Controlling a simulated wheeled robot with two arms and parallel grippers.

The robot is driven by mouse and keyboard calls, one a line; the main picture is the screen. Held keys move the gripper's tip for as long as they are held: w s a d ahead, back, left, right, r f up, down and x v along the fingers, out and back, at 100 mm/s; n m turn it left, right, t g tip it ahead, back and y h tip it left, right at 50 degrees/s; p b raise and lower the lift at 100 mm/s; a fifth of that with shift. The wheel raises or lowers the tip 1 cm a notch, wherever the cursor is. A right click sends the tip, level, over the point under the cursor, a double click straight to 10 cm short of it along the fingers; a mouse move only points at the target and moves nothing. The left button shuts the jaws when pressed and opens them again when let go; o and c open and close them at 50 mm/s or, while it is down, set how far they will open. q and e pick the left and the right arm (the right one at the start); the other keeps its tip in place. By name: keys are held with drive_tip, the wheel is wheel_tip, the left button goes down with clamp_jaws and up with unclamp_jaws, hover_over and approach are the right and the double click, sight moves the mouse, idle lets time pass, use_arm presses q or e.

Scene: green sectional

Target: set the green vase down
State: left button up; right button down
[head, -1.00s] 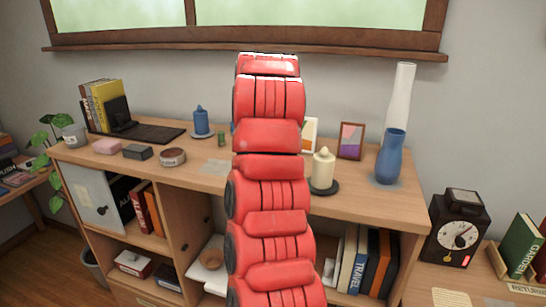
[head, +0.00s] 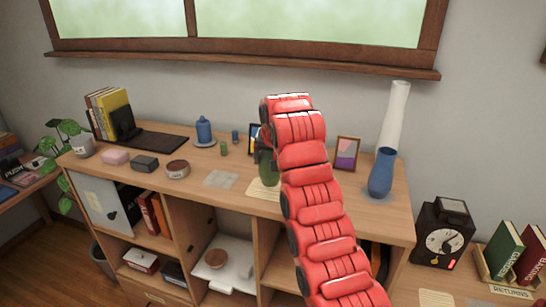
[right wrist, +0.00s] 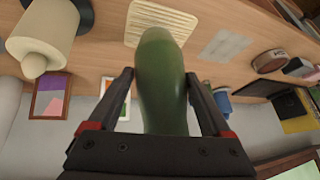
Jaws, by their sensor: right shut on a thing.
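The green vase (right wrist: 160,85) is between the two dark fingers of my right gripper (right wrist: 160,76) in the right wrist view. The gripper is shut on it. I cannot tell whether the vase touches the top. My left gripper is not in view.
A blue vase (head: 382,173) and a tall white vase (head: 394,115) stand at the right end. A grey patch (head: 221,179) lies bare.

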drive_tip(key=shift+w+d+f+p, duration=0.1)
drive_tip(key=shift+w+d+p, duration=0.1)
drive_tip(key=shift+w, duration=0.25)
drive_tip(key=shift+w+d+p, duration=0.1)
drive_tip(key=shift+w+p, duration=0.05)
drive_tip(key=shift+w, duration=0.3)
wheel_tip(320, 180, down, 3)
drive_tip(key=shift+r+p, duration=0.2)
drive_tip(key=shift+p, duration=1)
drive_tip(key=shift+f, duration=0.45)
drive_tip(key=shift+f, duration=0.1)
drive_tip(key=shift+f, duration=0.15)
unclamp_jaws()
drive_tip(key=shift+s, duration=0.1)
